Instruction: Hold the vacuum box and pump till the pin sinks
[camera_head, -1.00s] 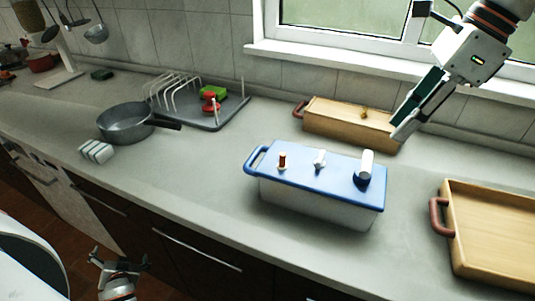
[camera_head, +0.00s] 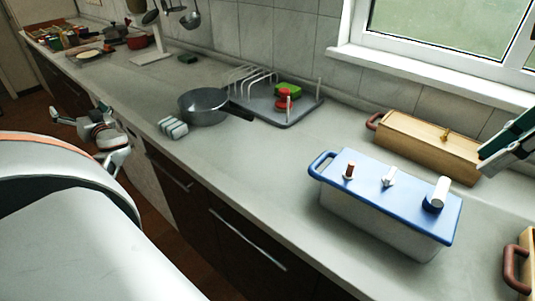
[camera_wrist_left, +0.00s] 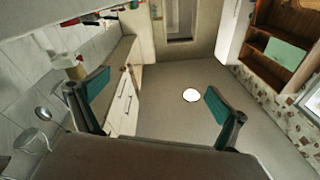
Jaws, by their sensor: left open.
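The vacuum box (camera_head: 385,225) stands on the counter right of centre in the head view, with a pale body, a blue lid and a blue handle at its left end. On the lid are a small orange-brown pin (camera_head: 349,170) standing up, a white knob (camera_head: 389,177) and a white pump cylinder (camera_head: 438,193). My left gripper (camera_head: 78,112) is at the left, in front of the counter edge and far from the box. It is open and empty, its teal-padded fingers apart in the left wrist view (camera_wrist_left: 160,105). My right gripper (camera_head: 495,150) is cut off at the right edge, above and right of the box.
A wooden box (camera_head: 430,145) with a brown handle sits behind the vacuum box. Another wooden piece (camera_head: 525,255) is cut off at the right. A grey pan (camera_head: 205,107), a rack tray (camera_head: 285,112) and small white blocks (camera_head: 173,128) stand left. The counter between is clear.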

